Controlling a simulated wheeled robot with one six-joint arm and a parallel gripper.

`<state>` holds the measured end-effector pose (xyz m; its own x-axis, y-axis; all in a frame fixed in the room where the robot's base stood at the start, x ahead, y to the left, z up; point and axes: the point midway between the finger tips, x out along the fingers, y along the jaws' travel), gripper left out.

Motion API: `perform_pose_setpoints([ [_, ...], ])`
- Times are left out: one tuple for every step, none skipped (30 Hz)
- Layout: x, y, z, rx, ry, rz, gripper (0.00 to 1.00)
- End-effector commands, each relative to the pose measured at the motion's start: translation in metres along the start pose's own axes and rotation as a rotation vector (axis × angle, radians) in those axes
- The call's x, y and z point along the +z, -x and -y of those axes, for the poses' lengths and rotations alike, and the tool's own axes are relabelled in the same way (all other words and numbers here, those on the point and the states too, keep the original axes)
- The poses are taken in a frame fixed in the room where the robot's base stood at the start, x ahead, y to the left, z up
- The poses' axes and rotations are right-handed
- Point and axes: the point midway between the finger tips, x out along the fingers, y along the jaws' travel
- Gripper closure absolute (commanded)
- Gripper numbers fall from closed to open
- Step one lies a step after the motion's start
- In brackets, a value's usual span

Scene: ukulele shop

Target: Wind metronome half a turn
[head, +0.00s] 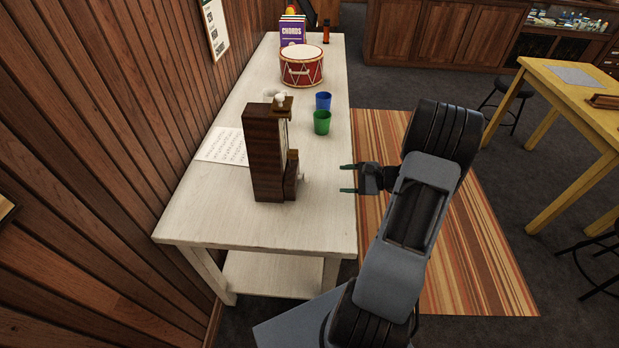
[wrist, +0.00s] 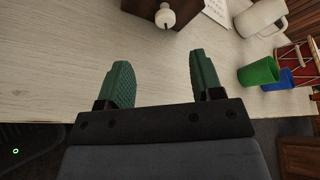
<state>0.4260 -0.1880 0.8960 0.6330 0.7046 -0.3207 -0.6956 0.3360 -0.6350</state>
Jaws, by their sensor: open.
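The metronome (head: 266,160) is a tall dark brown wooden box standing upright on the white table (head: 215,208). A pale winding knob (head: 303,177) sticks out low on its right side, facing my gripper. In the wrist view the knob (wrist: 165,17) shows as a whitish round piece on a short stem, at the top and beyond the fingertips, with the dark metronome body (wrist: 187,10) behind it. My gripper (head: 346,179) is open and empty at the table's right edge, apart from the knob. Its green fingers (wrist: 163,78) show in the wrist view with bare tabletop between them.
Green (head: 322,122) and blue (head: 323,101) cups stand behind the metronome. A red drum (head: 302,66) and a purple book (head: 292,32) are farther back. A printed sheet (head: 222,147) lies left of the metronome. The tabletop between gripper and knob is clear.

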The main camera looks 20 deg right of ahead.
Motion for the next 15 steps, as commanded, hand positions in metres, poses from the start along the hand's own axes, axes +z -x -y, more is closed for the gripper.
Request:
perform_pose_setpoints([
  [-0.005, 0.001, 0.000, -0.021, -0.013, -0.001, 0.40],
  [-0.007, 0.000, 0.000, -0.031, -0.018, -0.002, 0.40],
  [-0.008, -0.002, 0.001, -0.039, -0.022, -0.002, 0.40],
  [-0.009, -0.005, 0.001, -0.042, -0.024, -0.002, 0.40],
  [-0.010, -0.008, 0.001, -0.045, -0.026, -0.003, 0.40],
  [-0.010, -0.015, 0.002, -0.045, -0.026, -0.002, 0.40],
  [-0.009, -0.020, 0.002, -0.045, -0.025, -0.002, 0.40],
  [-0.009, -0.025, 0.002, -0.044, -0.025, -0.002, 0.40],
  [-0.009, -0.033, 0.002, -0.043, -0.025, -0.001, 0.40],
  [-0.009, -0.039, 0.003, -0.043, -0.026, -0.002, 0.40],
  [-0.009, -0.045, 0.003, -0.042, -0.026, -0.001, 0.40],
  [-0.009, -0.053, 0.003, -0.042, -0.025, -0.001, 0.40],
  [-0.009, -0.059, 0.004, -0.042, -0.024, -0.001, 0.40],
  [-0.009, -0.065, 0.004, -0.042, -0.025, -0.002, 0.40],
  [-0.009, -0.073, 0.004, -0.041, -0.025, -0.002, 0.40],
])
